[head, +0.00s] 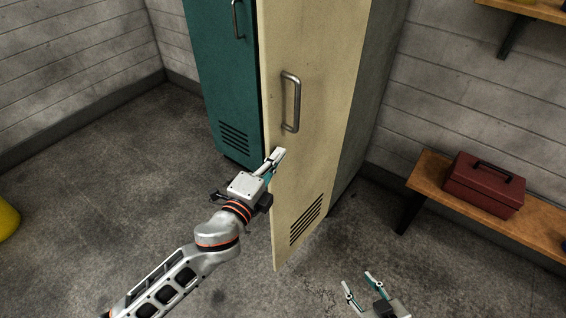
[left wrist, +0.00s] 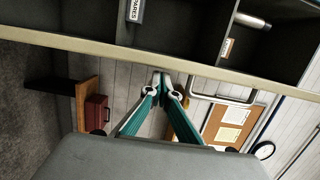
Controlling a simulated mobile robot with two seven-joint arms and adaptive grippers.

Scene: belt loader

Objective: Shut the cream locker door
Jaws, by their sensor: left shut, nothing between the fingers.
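The cream locker door (head: 315,120) stands ajar in the head view, its free edge swung out in front of the teal locker. It has a grey bar handle (head: 291,102) and a vent near the bottom. In the left wrist view the door edge (left wrist: 90,52) crosses the picture as a pale band, with the handle (left wrist: 222,97) below it. My left gripper (head: 278,155) is shut and empty, with its fingertips at the door's free edge; contact is unclear. It also shows in the left wrist view (left wrist: 162,84). My right gripper (head: 361,284) is open and empty, low in front of the door.
A teal locker door (head: 222,85) is left of the cream one. Dark shelves (left wrist: 190,30) with a labelled binder and a cylinder show in the wrist view. A bench (head: 430,180) with a red toolbox (head: 485,184) stands right.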

